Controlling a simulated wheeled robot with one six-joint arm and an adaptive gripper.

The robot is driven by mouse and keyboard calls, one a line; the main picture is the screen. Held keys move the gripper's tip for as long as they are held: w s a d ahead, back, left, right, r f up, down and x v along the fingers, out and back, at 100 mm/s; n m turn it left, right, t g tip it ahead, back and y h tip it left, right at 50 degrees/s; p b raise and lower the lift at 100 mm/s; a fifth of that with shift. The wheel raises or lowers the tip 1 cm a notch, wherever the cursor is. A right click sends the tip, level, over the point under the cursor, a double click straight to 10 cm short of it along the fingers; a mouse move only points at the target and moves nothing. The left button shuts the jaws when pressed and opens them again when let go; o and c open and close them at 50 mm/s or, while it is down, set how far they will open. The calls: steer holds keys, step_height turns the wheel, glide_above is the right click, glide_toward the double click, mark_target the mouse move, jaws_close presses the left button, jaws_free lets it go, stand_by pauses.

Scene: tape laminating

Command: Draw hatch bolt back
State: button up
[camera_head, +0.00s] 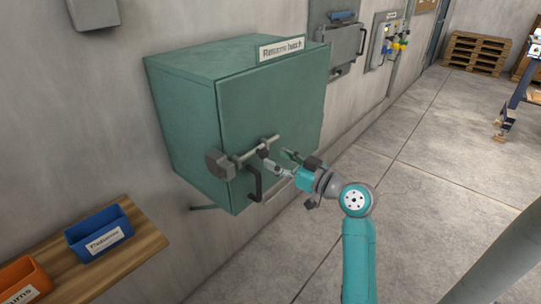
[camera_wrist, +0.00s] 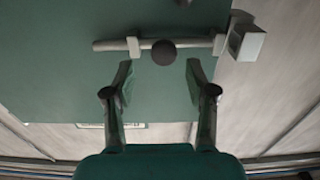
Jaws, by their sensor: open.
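The green hatch (camera_head: 265,105) is on a wall-mounted box with a "Returns hatch" sign. Its grey bolt rod (camera_head: 262,145) lies across the lower door, with a grey keeper block (camera_head: 220,164) at its left end. In the wrist view the rod (camera_wrist: 190,42) runs level through brackets to the block (camera_wrist: 246,43) at right. A dark round knob (camera_wrist: 163,52) stands out from the rod. My gripper (camera_head: 278,158) is open in front of the door. In the wrist view its fingertips (camera_wrist: 159,74) are apart, just below the knob, which lines up with the gap between them.
A black pull handle (camera_head: 256,186) sits on the door below the bolt. A wooden shelf (camera_head: 135,254) at lower left holds a blue bin (camera_head: 98,232) and an orange bin (camera_head: 24,281). Wall panels (camera_head: 344,47) and pallets (camera_head: 477,50) stand farther back.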

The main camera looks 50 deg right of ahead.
steer(key=s, duration=0.8)
steer(key=shift+d, duration=0.15)
steer(key=shift+s, duration=0.1)
steer(key=shift+f, duration=0.1)
steer(key=s+a+f+m+g+h, duration=0.1)
steer(key=s+a+f+m+h, duration=0.15)
steer(key=a+f, duration=0.65)
steer(key=s+a+f+m+g+h, duration=0.1)
steer(key=s+a+f+m+g, duration=0.15)
steer(key=a+f, duration=0.6)
steer(key=s+a+f+n+y, duration=0.1)
steer(key=s+a, duration=0.4)
steer(key=s, duration=0.6)
steer(key=s+a+f+n+y, duration=0.1)
steer(key=s+a+n+y, duration=0.1)
steer(key=s+a, duration=0.4)
steer(key=s+n, duration=0.1)
steer(key=s, duration=0.4)
steer(key=shift+s+n, duration=0.25)
steer(key=shift+n, duration=0.05)
